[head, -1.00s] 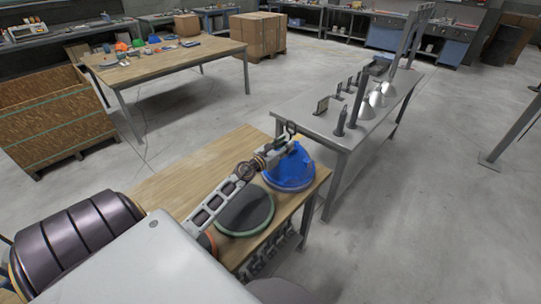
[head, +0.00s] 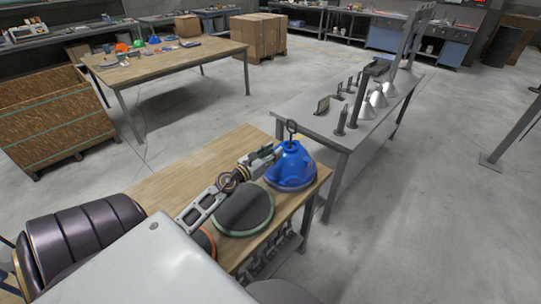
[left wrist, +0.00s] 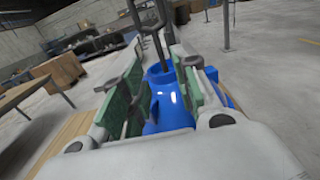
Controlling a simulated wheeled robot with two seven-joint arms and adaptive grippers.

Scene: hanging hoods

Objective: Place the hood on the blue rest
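The blue hood (head: 291,160) stands upright at the right end of the wooden table, with a dark ring on its top. A blue edge shows under it, which looks like the blue rest (head: 292,188); the hood covers most of it. My left gripper (head: 275,153) is just left of the hood's upper part. In the left wrist view the left gripper (left wrist: 160,85) has its green-padded fingers spread on either side of the neck of the blue hood (left wrist: 167,105), with gaps beside it. My right gripper is not in view.
A dark rest with a green rim (head: 243,210) and an orange-edged one (head: 207,240) lie on the wooden table (head: 180,170). A grey table (head: 330,125) with posts and pale hoods (head: 377,98) stands behind to the right.

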